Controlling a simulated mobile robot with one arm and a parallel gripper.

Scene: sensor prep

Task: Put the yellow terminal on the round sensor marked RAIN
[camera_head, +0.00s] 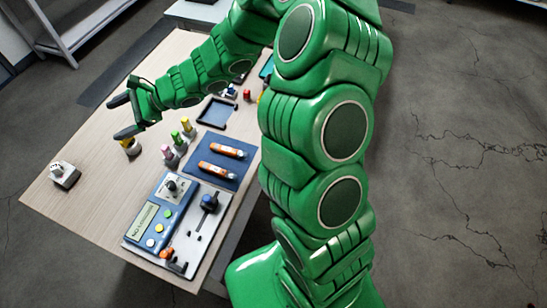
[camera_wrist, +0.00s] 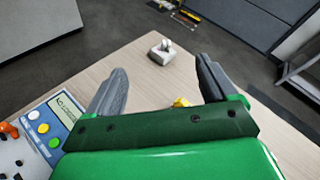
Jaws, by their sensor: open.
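My gripper (camera_head: 122,117) is open and empty over the left part of the wooden table; in the wrist view its two fingers (camera_wrist: 161,68) stand wide apart. A yellow-topped piece with a dark lower part (camera_head: 130,147) stands just beside the lower finger; I cannot tell whether they touch. In the wrist view a small yellow piece (camera_wrist: 181,102) shows between the fingers, close to the palm and partly hidden by it. Another yellow-topped piece (camera_head: 187,127) stands farther right, beside green-topped (camera_head: 177,139) and pink-topped (camera_head: 168,154) ones. No RAIN marking is readable, so I cannot identify that sensor.
A whitish block (camera_head: 65,175) stands alone near the table's left edge, also in the wrist view (camera_wrist: 162,51). A blue mat (camera_head: 207,179) holds orange-and-white tools. A blue panel (camera_head: 146,232) with buttons is at the front; a dark tray (camera_head: 216,113) lies behind. Bare table surrounds the block.

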